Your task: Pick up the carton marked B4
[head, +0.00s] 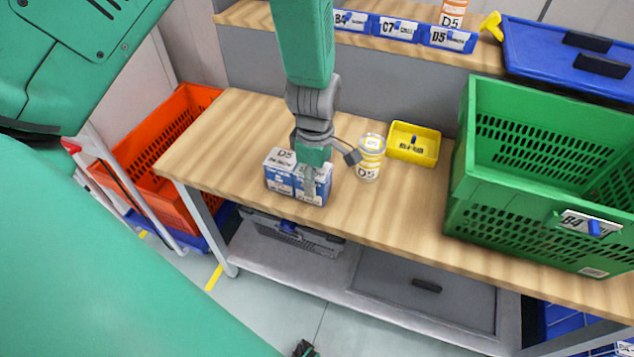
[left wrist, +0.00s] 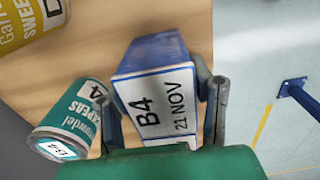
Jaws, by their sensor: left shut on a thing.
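A blue and white carton marked B4, 21 NOV (left wrist: 158,98) stands between the two fingers of my left gripper (left wrist: 160,85) in the left wrist view. In the head view my left gripper (head: 311,180) reaches down from above and is shut on this carton (head: 322,187), close to the table's front edge. I cannot tell whether the carton touches the table. A second carton with D5 on its white top (head: 280,165) is right beside it on the left.
A yellow-labelled can (head: 370,158) and a yellow bin (head: 413,143) are right of my left gripper. A teal chickpeas can (left wrist: 70,120) is beside the held carton. A green tote (head: 520,210) fills the table's right; an orange tote (head: 170,185) is left of the table.

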